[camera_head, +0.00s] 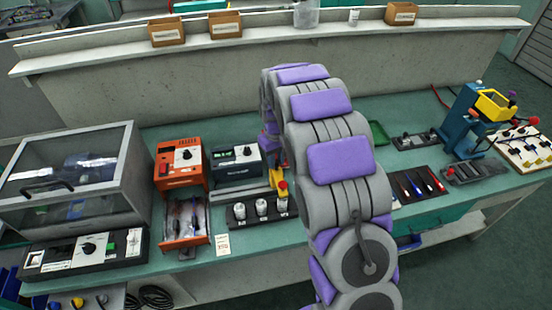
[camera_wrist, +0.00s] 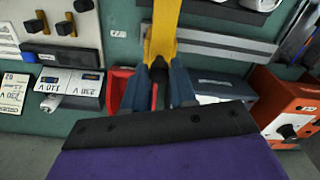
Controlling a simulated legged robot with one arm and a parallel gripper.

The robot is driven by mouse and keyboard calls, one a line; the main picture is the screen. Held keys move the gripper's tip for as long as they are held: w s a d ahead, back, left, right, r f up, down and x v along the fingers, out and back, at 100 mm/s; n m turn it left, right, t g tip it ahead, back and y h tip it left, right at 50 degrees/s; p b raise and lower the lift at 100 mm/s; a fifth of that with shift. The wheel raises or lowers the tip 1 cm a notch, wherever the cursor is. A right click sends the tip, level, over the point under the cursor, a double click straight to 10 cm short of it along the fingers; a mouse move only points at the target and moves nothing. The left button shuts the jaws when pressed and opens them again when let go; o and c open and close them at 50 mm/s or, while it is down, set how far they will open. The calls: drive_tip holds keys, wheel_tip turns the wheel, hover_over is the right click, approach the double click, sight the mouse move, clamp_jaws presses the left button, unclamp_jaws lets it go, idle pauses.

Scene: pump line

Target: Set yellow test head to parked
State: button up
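A yellow part (camera_head: 276,179) with a red piece beside it shows just left of my arm in the head view; the arm hides what lies behind it. Another yellow block (camera_head: 491,105) sits on a blue stand (camera_head: 461,116) at the right of the bench. I cannot tell which is the test head. My gripper (camera_wrist: 160,125) shows as a purple body with a black edge in the wrist view, close to the blue uprights.
An orange meter (camera_head: 180,160) and a dark meter (camera_head: 236,163) stand left of my arm. A black tray (camera_head: 240,215) with white caps lies in front. A clear-sided case (camera_head: 75,175) stands far left. A tool tray (camera_head: 420,187) lies right of my arm.

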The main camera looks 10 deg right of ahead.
clamp_jaws()
drive_tip(key=a+p, duration=0.7)
drive_tip(key=a, duration=1.4)
drive_tip(key=shift+a, duration=0.15)
